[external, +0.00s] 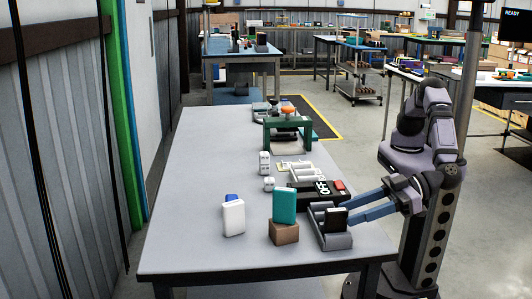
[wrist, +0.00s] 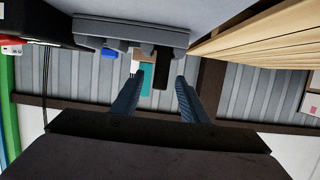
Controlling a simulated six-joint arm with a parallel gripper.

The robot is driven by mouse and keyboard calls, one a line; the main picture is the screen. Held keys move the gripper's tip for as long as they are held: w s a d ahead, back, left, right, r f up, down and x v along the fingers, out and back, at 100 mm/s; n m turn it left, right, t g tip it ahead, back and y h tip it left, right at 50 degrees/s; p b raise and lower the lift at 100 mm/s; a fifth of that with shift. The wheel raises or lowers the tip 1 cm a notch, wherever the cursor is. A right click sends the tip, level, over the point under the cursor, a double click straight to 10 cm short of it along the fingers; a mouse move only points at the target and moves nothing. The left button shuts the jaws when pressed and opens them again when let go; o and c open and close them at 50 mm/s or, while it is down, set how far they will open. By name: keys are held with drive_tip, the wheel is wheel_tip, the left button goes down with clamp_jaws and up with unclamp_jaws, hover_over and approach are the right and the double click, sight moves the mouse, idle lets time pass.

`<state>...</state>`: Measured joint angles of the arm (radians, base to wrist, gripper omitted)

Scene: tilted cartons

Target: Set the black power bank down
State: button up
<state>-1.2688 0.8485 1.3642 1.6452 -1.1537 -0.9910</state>
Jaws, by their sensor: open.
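The black power bank (external: 335,220) stands tilted in a grey holder (external: 338,241) near the front right of the table. In the wrist view the black power bank (wrist: 162,66) hangs from the top of the picture by the holder (wrist: 125,35), roughly in line with the gap between my fingers. My gripper (external: 354,210) has blue fingers spread apart and reaches in from the right, close to the power bank. In the wrist view my gripper (wrist: 158,84) is open with nothing seen held. Whether a finger touches the power bank cannot be told.
A teal carton (external: 284,205) rests on a brown block (external: 284,233) left of the holder. A dark box marked OFF (external: 307,193) lies behind the holder. The table's left side is clear.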

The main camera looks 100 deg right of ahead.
sight(347, 214)
drive_tip(key=shift+x, duration=2.6)
drive_tip(key=shift+r, duration=0.1)
clamp_jaws()
